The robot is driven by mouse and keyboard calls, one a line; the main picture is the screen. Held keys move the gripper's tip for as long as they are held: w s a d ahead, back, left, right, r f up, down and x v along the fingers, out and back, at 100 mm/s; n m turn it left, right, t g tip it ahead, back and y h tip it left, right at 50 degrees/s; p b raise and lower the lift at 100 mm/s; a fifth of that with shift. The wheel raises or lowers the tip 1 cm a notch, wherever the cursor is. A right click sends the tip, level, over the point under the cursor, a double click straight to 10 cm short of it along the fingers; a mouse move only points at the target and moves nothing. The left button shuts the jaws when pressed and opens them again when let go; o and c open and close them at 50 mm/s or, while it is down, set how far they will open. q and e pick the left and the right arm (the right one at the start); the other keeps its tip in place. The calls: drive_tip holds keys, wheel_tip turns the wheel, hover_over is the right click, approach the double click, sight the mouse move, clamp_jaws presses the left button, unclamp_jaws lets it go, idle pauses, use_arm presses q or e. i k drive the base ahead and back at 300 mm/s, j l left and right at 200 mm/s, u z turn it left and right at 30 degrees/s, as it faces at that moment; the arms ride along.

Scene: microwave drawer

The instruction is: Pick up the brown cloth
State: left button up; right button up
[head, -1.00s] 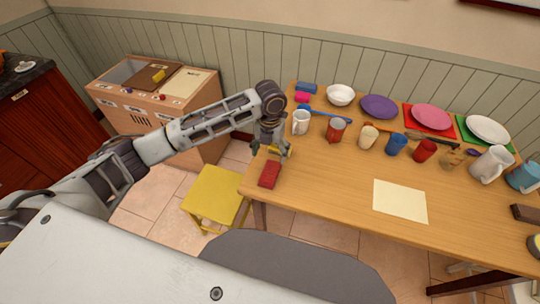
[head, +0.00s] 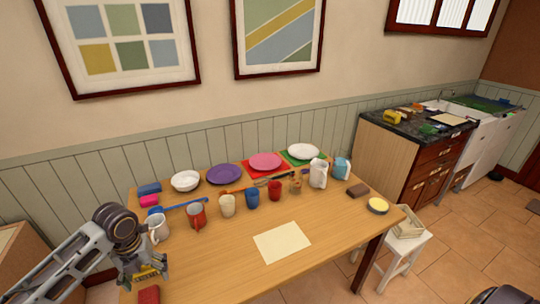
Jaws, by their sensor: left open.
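A small dark brown folded piece (head: 358,190), which looks like the brown cloth, lies flat near the right end of the wooden table, between the white pitcher and a round yellow-topped container. My left gripper (head: 150,274) is open at the table's left end, far from the brown piece. It is above or beside a yellow item, partly hidden by the fingers, and just behind a red folded piece (head: 149,295). I cannot tell whether the fingers touch anything. My right gripper is not in view.
The table (head: 215,260) holds a cream sheet (head: 282,242), a row of cups, plates at the back, a white pitcher (head: 318,174) and a yellow-topped container (head: 378,206). A white stool (head: 404,246) stands at the right. The table front is mostly clear.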

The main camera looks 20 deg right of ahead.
sight(359, 190)
drive_tip(key=z, duration=1.65)
